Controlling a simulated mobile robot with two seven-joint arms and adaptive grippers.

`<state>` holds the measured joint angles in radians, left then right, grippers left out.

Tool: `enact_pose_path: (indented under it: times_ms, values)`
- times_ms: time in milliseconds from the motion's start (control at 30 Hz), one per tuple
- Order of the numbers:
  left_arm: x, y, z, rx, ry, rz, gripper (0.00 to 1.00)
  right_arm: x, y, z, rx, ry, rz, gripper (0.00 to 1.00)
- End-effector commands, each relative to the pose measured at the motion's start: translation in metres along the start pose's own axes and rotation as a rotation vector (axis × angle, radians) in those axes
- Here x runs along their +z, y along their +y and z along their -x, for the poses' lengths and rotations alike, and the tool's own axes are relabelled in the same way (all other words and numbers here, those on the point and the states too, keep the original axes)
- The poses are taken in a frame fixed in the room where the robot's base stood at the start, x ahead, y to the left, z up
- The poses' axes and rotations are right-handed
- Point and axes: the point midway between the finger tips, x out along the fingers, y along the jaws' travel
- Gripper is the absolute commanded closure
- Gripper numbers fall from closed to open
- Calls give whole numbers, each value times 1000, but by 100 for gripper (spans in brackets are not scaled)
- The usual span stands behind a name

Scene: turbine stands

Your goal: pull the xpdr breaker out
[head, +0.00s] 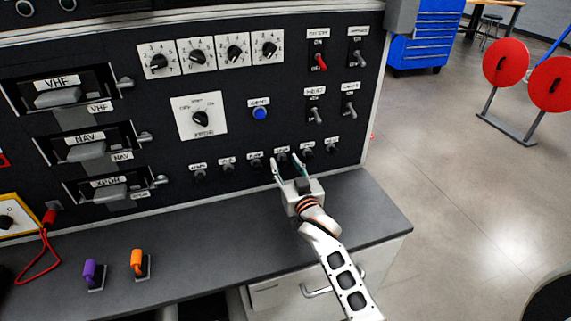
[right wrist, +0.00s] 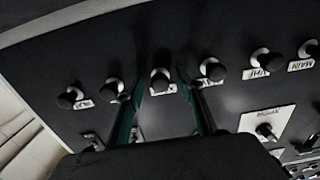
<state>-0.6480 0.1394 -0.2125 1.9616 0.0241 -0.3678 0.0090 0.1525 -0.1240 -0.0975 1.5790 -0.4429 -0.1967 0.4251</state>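A row of black round breaker knobs runs along the lower part of the dark panel (head: 180,140), each with a small white label. My right gripper (head: 286,162) is open at this row, fingertips close to the panel. In the right wrist view, its fingers (right wrist: 160,98) stand on either side of one middle breaker knob (right wrist: 160,83), with gaps showing. That knob's label is too hidden to read, so I cannot tell if it is the xpdr breaker. Neighbouring knobs sit just outside the fingers. Labels VHF (right wrist: 270,72) and MAIN (right wrist: 300,64) read toward the right. My left gripper is not in view.
Toggle switches (head: 316,115), a blue button (head: 260,113) and dials (head: 235,53) sit above the row. A grey counter (head: 220,240) below carries a purple (head: 92,274) and an orange handled piece (head: 138,264) at left. The counter beside my right arm is clear.

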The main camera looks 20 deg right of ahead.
Motion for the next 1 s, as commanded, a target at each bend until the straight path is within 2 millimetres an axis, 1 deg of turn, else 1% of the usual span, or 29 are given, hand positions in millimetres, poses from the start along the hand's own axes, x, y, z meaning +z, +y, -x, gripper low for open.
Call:
enact_pose_path:
  times_ms: [200, 233, 267, 300, 367, 400, 667, 1000]
  values:
    - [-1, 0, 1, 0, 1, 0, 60, 0, 0, 0, 0, 0, -1, 62]
    - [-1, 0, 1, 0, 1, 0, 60, 0, 0, 0, 0, 0, -1, 65]
    - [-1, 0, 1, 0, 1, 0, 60, 0, 0, 0, 0, 0, -1, 73]
    - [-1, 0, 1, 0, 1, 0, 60, 0, 0, 0, 0, 0, -1, 83]
    - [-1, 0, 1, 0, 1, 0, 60, 0, 0, 0, 0, 0, -1, 99]
    - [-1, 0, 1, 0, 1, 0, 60, 0, 0, 0, 0, 1, -1, 100]
    - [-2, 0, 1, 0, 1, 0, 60, -1, 0, 1, -1, 1, -2, 100]
    - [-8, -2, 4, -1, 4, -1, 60, -2, -1, 10, -1, 3, -3, 100]
